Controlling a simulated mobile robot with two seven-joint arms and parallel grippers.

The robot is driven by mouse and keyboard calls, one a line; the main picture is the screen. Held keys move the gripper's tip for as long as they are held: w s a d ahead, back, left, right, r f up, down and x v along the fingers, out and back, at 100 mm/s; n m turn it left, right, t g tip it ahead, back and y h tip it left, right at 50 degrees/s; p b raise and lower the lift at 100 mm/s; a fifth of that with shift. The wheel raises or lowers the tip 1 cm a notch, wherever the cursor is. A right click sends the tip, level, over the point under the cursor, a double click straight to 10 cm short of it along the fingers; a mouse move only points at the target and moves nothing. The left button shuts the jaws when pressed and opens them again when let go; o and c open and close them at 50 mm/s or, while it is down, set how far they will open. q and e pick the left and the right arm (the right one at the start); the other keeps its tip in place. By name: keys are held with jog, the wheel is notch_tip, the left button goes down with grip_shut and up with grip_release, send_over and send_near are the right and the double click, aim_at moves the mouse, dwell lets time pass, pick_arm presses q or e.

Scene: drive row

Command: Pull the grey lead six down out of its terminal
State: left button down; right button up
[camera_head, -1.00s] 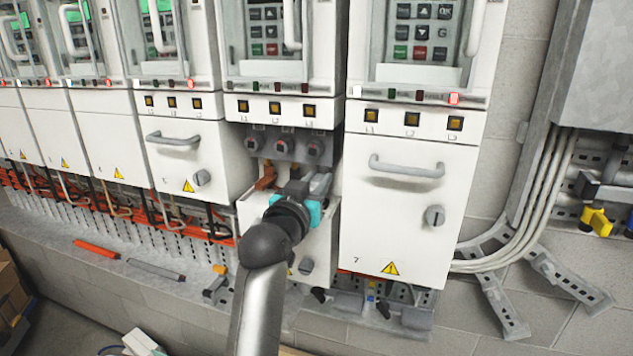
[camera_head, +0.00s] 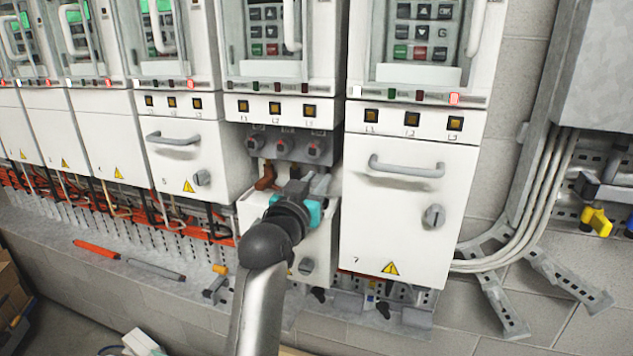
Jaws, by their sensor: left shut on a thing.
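The open cabinet, sixth in the row, shows a dark terminal block (camera_head: 287,146) with three round red-marked terminals. The right-hand terminal (camera_head: 314,150) is above my left gripper (camera_head: 311,189). My left gripper has teal parts and is shut on the grey lead (camera_head: 320,181), just below that terminal. The gripper and wrist hide most of the lead, and I cannot tell whether its top still touches the terminal. A brown lead (camera_head: 265,178) hangs to the left, and a dark lead (camera_head: 295,170) shows between them. My right gripper is not in view.
The cabinet's cover (camera_head: 318,250) hangs lowered behind my arm. The closed cabinet 7 (camera_head: 405,215) with its handle (camera_head: 406,168) stands close on the right. Another closed cabinet (camera_head: 190,160) is on the left. Tools, including an orange-handled one (camera_head: 97,249), lie on the ledge below.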

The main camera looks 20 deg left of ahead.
pick_arm(q)
notch_tip(320, 180, down, 3)
jog(key=shift+r+b, duration=0.2)
jog(key=shift+b, duration=0.1)
jog(key=c, duration=0.7)
grip_release()
jog(key=shift+r, duration=0.1)
jog(key=s, duration=0.5)
jog(key=s+b, duration=0.1)
jog(key=s, duration=0.9)
jog(key=shift+s+a, duration=0.15)
jog(key=shift+a, duration=0.1)
